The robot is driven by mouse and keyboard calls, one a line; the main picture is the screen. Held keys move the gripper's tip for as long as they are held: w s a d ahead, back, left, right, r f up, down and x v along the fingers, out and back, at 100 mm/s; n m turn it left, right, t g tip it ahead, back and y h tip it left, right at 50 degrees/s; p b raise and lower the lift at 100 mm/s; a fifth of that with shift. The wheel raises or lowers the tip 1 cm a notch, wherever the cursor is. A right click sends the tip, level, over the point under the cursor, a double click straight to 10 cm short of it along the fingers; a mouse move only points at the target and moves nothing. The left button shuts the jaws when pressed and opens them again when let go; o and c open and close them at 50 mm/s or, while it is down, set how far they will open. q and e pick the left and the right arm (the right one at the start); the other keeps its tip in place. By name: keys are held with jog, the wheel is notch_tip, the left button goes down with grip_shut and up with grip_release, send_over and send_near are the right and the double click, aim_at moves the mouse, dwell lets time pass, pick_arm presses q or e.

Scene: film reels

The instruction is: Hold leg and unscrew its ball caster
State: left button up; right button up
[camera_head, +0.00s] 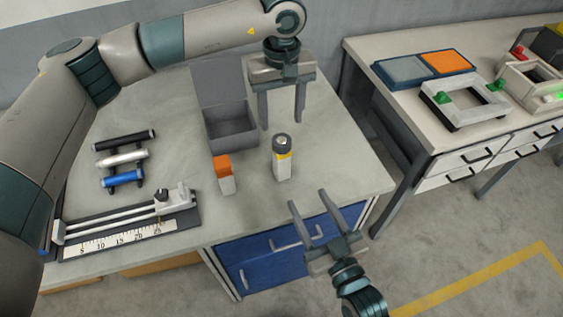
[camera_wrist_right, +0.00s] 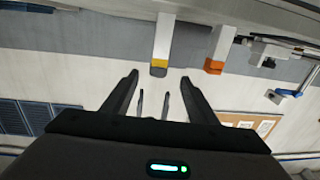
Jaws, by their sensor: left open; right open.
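The white leg (camera_head: 282,168) stands upright on the bench, with a yellow band near its top. Its dark ball caster (camera_head: 282,141), with a pale ball, sits on its upper end. My left gripper (camera_head: 281,123) is open and points down, just above and behind the caster, holding nothing. My right gripper (camera_head: 307,199) is open in front of the bench edge, right of and nearer than the leg, and apart from it. In the right wrist view the leg (camera_wrist_right: 163,35) appears upside down beyond the open fingers.
A white block with an orange top (camera_head: 223,174) stands left of the leg. An open grey box (camera_head: 231,132) lies behind it. A ruler fixture (camera_head: 125,235) and several rods on a rack (camera_head: 123,160) lie on the left. A second table (camera_head: 390,100) stands at the right.

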aim_at(285, 157)
jog(key=x, duration=1.7)
jog(key=shift+w+a, duration=0.1)
grip_shut()
